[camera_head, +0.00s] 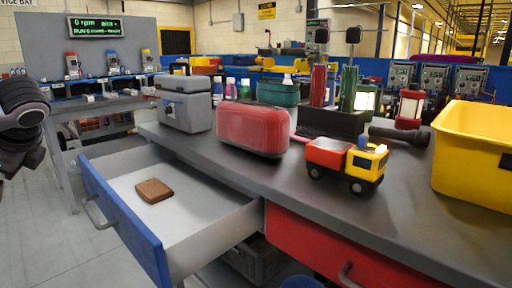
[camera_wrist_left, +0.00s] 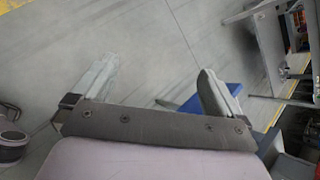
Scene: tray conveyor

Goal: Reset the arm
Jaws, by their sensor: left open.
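My left gripper (camera_wrist_left: 158,88) shows in the left wrist view with its two fingers wide apart and nothing between them. It hangs over bare grey floor. In the head view only dark links of my left arm (camera_head: 20,118) show at the left edge, clear of the bench and the open drawer; the gripper itself is out of that picture. A blue panel (camera_wrist_left: 188,104) shows behind the right finger in the wrist view, partly hidden by it. My right gripper is in neither view.
An open drawer (camera_head: 112,213) with a blue front sticks out from the bench; a brown block (camera_head: 153,191) lies in it. The bench top holds a grey case (camera_head: 185,108), a red case (camera_head: 252,130), a toy truck (camera_head: 347,162) and a yellow bin (camera_head: 475,150). A red drawer (camera_head: 325,250) is shut.

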